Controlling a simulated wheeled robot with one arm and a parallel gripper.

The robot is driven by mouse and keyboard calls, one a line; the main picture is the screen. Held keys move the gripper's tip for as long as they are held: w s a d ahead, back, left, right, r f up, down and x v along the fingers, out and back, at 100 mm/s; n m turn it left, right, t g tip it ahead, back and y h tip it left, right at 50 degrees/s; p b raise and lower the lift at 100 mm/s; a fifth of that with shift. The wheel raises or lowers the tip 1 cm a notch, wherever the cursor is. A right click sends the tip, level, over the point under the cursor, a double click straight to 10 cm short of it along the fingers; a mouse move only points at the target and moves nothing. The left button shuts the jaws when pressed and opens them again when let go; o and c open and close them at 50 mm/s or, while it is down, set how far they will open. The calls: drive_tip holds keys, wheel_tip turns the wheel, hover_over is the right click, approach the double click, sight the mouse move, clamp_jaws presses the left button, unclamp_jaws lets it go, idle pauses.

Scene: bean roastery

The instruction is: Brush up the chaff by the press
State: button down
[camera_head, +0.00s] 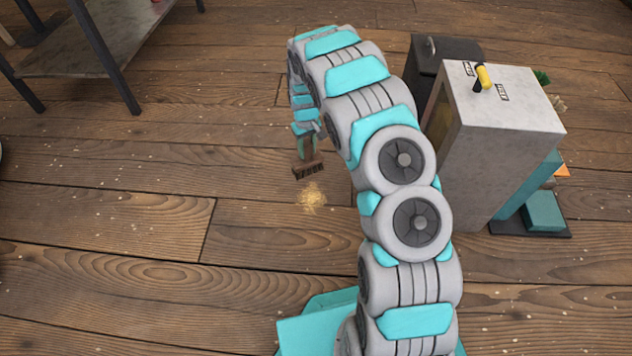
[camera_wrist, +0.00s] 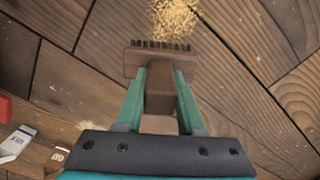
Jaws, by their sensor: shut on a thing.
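A small pile of pale yellow chaff (camera_head: 312,196) lies on the wooden floor, left of my arm. It also shows at the top of the wrist view (camera_wrist: 174,18). My gripper (camera_wrist: 160,92) is shut on the handle of a brown brush (camera_wrist: 158,58). In the head view the brush (camera_head: 308,169) is just beyond the chaff, with its dark bristles toward it. I cannot tell whether the bristles touch the floor. The press is probably the grey box-shaped machine (camera_head: 500,130) right of my arm.
A dark-legged metal table (camera_head: 85,50) stands at the upper left. A yellow-handled switch (camera_head: 483,77) is on the grey machine's top, with a dark box (camera_head: 446,50) behind it. Red and white boxes (camera_wrist: 14,140) show at the wrist view's left. Floor left of the chaff is mostly clear.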

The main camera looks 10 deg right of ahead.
drive_tip(key=shift+r, duration=1.05)
